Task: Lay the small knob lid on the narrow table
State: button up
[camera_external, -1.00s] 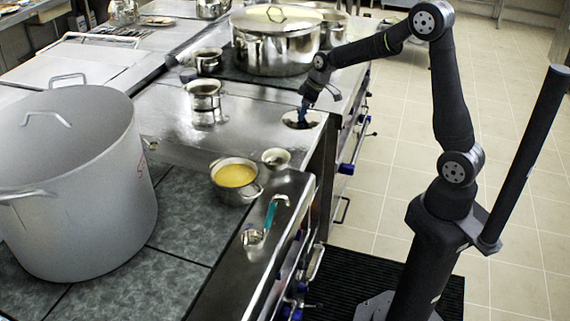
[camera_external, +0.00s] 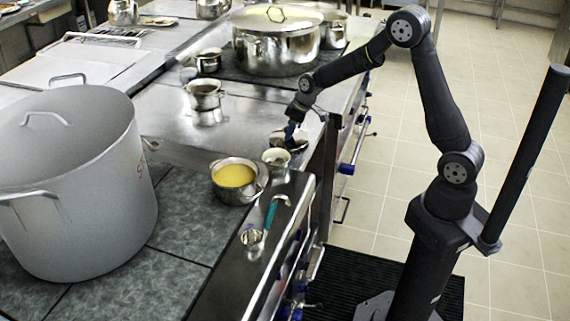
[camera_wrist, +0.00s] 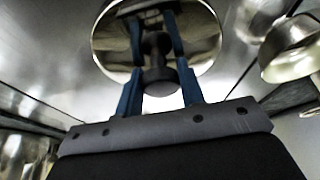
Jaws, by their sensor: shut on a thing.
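The small knob lid (camera_external: 290,143) is a round, shiny steel disc. My gripper (camera_external: 291,131) is shut on its knob from above. In the wrist view the lid (camera_wrist: 205,35) lies beyond my fingers (camera_wrist: 155,70), with the dark knob between them. The narrow table appears to be the bare steel counter (camera_external: 235,133) between the two cooking ranges. The lid is over its front right part, close behind a small metal cup (camera_external: 276,157). Whether the lid touches the steel or hangs just above it, I cannot tell.
A pot of yellow soup (camera_external: 235,176) and a teal-handled ladle (camera_external: 271,214) are nearer the camera. A small pot (camera_external: 205,95) stands on the steel further left. A large lidded stockpot (camera_external: 275,50) is behind; a huge grey pot (camera_external: 75,190) stands left.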

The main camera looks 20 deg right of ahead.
jog(key=o, duration=0.8)
jog(key=shift+f, duration=0.1)
jog(key=v, duration=1.2)
jog(key=x, duration=1.2)
notch_tip(320, 180, up, 2)
jog(key=shift+r, duration=0.6)
